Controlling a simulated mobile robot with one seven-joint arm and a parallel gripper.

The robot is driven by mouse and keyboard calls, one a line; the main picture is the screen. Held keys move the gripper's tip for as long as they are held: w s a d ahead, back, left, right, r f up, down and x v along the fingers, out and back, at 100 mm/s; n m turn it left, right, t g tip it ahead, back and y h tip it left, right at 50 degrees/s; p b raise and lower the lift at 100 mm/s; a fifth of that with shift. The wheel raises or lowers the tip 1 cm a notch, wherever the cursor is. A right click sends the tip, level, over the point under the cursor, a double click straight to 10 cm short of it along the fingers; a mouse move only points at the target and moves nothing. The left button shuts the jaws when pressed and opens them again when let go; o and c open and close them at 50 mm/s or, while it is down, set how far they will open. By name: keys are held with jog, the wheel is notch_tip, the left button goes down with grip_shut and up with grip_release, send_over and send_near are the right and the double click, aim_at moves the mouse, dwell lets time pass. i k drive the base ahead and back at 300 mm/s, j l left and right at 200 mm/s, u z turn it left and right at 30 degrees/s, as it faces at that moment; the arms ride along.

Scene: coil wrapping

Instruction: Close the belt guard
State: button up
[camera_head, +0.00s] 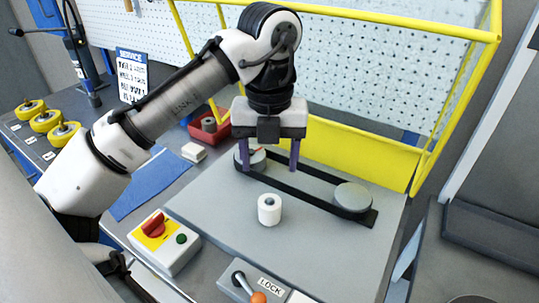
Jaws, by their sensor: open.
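The belt guard (365,143) is a yellow frame with a solid yellow lower panel. It stands raised at the back of the grey machine plate (220,215), leaving the belt uncovered. A black belt (300,194) runs around a left pulley (243,163) and a right pulley (353,196). My gripper (269,167) points down over the left end of the belt, in front of the guard. Its two purple fingers are apart, with one beside the left pulley. I cannot tell whether they touch anything. My gripper and arm hide part of the guard and the left pulley.
A white roller (269,210) stands on the plate before the belt. A LOCK lever with an orange knob (258,297) is at the front edge. A switch box (164,243) with a red knob sits left. A red bin (211,129) and yellow wheels (46,120) lie farther left.

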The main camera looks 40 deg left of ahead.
aim_at(491, 22)
jog(key=k, duration=1)
